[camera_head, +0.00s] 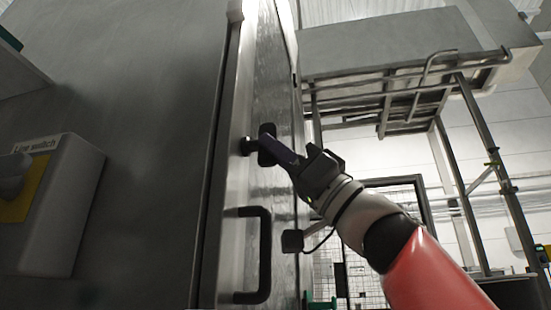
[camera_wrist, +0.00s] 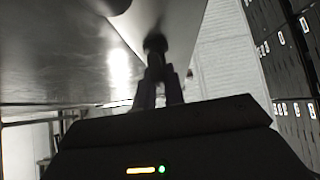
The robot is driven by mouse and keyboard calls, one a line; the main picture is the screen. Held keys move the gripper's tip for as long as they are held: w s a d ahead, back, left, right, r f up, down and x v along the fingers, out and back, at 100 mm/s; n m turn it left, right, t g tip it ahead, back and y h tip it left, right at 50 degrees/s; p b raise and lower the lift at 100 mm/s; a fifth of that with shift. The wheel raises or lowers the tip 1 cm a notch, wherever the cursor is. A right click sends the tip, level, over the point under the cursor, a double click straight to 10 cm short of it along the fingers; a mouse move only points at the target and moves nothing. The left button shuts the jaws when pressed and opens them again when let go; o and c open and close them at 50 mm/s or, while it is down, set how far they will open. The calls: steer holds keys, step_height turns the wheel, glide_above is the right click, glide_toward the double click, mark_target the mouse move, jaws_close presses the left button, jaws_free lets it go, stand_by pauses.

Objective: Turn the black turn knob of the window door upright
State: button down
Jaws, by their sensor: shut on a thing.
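The black turn knob (camera_head: 248,146) sits on the edge of the tall metal window door (camera_head: 272,100), in the upper middle of the head view. My gripper (camera_head: 270,148) reaches it from the right, with its fingers shut on the knob. In the wrist view the knob (camera_wrist: 155,44) shows as a dark round end between the tips of my gripper (camera_wrist: 157,72). The fingers hide part of the knob, so I cannot tell exactly how its wing is turned.
A black bar handle (camera_head: 264,255) is on the door below the knob. A grey box with a yellow plate (camera_head: 50,200) stands on the left panel. A metal platform on legs (camera_head: 400,85) is at the back right. Dark cabinets (camera_wrist: 285,60) line the right of the wrist view.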

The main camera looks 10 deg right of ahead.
stand_by(0.3)
steer(key=c, duration=1.5)
jaws_free()
steer(key=b+v, duration=0.4)
steer(key=v, duration=0.3)
steer(key=shift+d+f, duration=0.25)
steer(key=shift+s+d, duration=0.1)
